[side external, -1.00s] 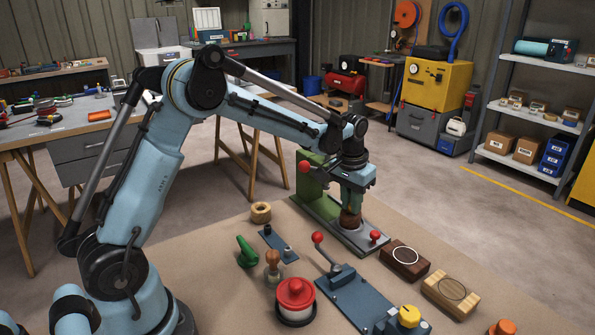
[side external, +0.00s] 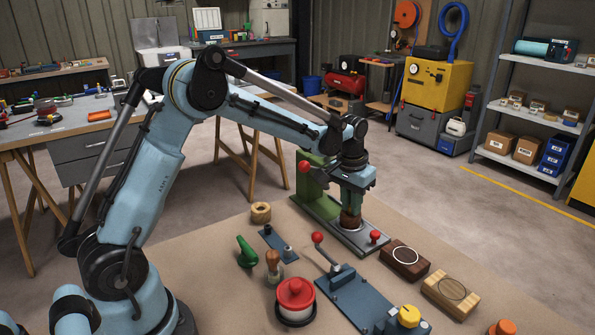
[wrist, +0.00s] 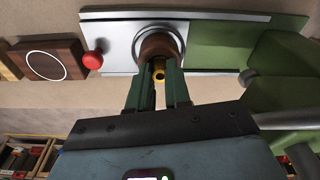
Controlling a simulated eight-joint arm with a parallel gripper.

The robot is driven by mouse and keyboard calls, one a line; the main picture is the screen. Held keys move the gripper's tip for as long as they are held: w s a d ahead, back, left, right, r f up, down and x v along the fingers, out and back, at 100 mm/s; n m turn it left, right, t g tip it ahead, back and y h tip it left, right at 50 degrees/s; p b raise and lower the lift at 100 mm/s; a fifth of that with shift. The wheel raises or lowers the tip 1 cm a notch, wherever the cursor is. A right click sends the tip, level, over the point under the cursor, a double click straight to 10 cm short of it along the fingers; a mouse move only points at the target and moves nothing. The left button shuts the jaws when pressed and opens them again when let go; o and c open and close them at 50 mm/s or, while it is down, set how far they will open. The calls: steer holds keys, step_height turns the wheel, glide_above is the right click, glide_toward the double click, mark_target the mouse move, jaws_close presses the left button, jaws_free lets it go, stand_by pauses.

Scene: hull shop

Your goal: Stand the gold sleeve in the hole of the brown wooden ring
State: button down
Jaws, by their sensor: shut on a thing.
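The brown wooden ring (side external: 350,222) sits on the metal plate of the green-based fixture, under my gripper. In the wrist view the brown ring (wrist: 155,43) lies just past the fingertips, inside a grey circular rim. My gripper (side external: 351,208) points straight down over it. In the wrist view my gripper (wrist: 159,82) is shut on the gold sleeve (wrist: 158,71). Only a small gold end shows between the green fingers, close to the brown ring's near edge. I cannot tell whether the sleeve's lower end is in the hole; the fingers hide it.
The fixture's green post (side external: 317,172) stands close behind my gripper. A red knob (side external: 376,236) is at the plate's right. A dark block (side external: 405,271), a light wooden block (side external: 461,302) and a tan ring (side external: 261,212) lie apart on the bench. A red-knobbed lever (side external: 318,238) stands in front.

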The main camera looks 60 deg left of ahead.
steer(key=shift+r, duration=0.8)
steer(key=shift+f, duration=0.85)
stand_by(3.2)
steer(key=c, duration=1.4)
jaws_free()
steer(key=shift+o, duration=0.2)
step_height(320, 180, up, 11)
steer(key=s, duration=0.1)
steer(key=shift+s+d, duration=0.15)
